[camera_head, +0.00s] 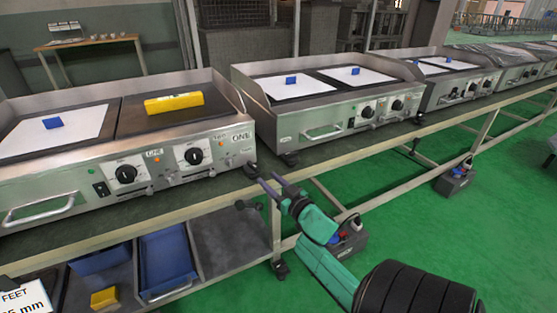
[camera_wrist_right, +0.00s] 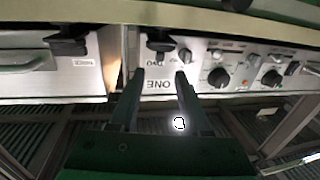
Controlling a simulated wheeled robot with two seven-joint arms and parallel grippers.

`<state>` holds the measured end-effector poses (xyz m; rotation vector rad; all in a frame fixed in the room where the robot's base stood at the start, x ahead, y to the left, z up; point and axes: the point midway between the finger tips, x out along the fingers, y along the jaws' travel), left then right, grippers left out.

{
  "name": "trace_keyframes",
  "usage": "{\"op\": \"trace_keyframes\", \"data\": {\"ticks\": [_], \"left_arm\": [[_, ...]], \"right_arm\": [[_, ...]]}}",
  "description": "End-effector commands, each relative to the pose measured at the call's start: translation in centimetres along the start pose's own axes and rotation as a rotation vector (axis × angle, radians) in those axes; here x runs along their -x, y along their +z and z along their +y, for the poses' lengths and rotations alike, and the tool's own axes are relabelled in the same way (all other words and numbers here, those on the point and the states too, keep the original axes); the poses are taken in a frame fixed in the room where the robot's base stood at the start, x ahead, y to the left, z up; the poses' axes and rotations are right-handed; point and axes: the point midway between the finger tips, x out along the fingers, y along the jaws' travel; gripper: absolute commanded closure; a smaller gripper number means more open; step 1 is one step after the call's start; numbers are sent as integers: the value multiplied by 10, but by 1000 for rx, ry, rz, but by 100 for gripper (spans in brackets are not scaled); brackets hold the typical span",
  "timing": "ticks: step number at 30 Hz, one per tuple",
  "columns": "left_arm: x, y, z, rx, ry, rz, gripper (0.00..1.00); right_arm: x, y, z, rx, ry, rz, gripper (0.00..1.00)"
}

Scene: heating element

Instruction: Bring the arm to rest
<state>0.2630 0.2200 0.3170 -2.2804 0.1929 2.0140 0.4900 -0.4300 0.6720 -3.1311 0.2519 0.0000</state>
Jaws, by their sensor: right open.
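My right gripper (camera_head: 268,179) is open and empty. In the head view it is in front of the work table's front edge, near the gap between the two nearest griddles. In the right wrist view its two fingers (camera_wrist_right: 159,76) are spread apart, with nothing between them. Behind them is the front panel of a griddle (camera_wrist_right: 160,98), seen upside down with its black knobs. My right arm reaches in from the lower right. My left gripper is not in view.
The nearest griddle (camera_head: 60,170) holds a white sheet (camera_head: 30,137), a blue block (camera_head: 53,122) and a yellow block (camera_head: 174,103). Another griddle (camera_head: 310,130) stands to its right. Blue bins (camera_head: 165,258) sit on the lower shelf. Green floor (camera_head: 440,230) is open at right.

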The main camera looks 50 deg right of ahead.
Motion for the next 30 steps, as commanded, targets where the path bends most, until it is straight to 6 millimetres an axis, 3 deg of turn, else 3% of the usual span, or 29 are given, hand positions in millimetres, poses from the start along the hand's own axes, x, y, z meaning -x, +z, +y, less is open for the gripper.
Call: {"op": "trace_keyframes", "data": {"ticks": [3,7,25,28,30], "left_arm": [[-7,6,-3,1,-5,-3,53],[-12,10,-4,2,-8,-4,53],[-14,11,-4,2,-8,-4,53],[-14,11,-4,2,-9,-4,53],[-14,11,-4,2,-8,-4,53]], "right_arm": [[28,0,0,-1,1,-4,52],[42,-1,0,0,0,0,52],[44,3,0,0,2,-7,52],[44,34,-2,-6,31,-90,52],[48,79,-7,-7,62,-219,52]]}}
